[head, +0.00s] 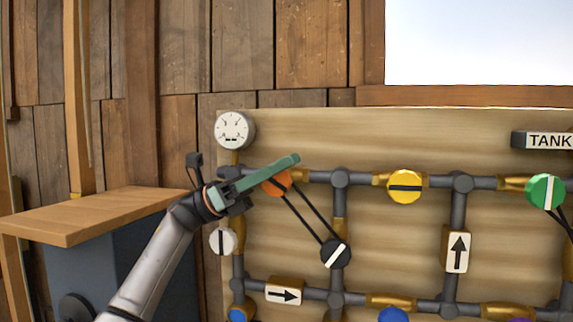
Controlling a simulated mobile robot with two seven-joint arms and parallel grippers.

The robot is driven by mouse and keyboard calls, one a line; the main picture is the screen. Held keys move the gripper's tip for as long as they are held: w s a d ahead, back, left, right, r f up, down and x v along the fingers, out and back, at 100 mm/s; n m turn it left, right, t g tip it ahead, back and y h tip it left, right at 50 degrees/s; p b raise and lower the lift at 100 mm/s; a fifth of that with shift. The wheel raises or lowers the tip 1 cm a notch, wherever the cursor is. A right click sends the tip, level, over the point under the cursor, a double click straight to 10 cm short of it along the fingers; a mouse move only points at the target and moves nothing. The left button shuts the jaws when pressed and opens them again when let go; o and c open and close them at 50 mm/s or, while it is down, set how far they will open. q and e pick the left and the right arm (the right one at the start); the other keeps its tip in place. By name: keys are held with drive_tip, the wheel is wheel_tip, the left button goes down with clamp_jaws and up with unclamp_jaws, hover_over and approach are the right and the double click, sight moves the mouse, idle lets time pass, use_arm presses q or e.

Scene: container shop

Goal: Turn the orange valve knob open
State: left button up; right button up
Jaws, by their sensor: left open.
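The orange valve knob (279,188) sits on the upper pipe at the left of the wooden board, partly covered by my left gripper. A dark belt runs from it down to a black knob (335,254) with a white stripe. My left gripper (289,164) is open. Its green finger lies slanted in front of the orange knob's upper edge, with the tip past it to the upper right. I cannot tell whether it touches the knob. The knob's stripe is mostly hidden. My right gripper is out of view.
A pressure gauge (235,130) is just above my left gripper, and a white knob (222,241) just below it. Yellow (404,187) and green (545,191) knobs are further right. A wooden-topped bench (95,215) stands at left.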

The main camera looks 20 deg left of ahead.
use_arm(q)
drive_tip(key=b+v, duration=0.1)
drive_tip(key=v, duration=0.9)
drive_tip(key=shift+a+f, duration=0.3)
drive_tip(key=shift+a, duration=0.25)
drive_tip(key=shift+r, duration=0.1)
wheel_tip(320, 180, up, 4)
drive_tip(key=y+p, duration=0.5)
drive_tip(key=p, duration=0.3)
drive_tip(key=shift+y, duration=0.3)
drive_tip(key=d+b, duration=0.3)
drive_tip(key=d, duration=0.9)
drive_tip(key=shift+d, duration=0.2)
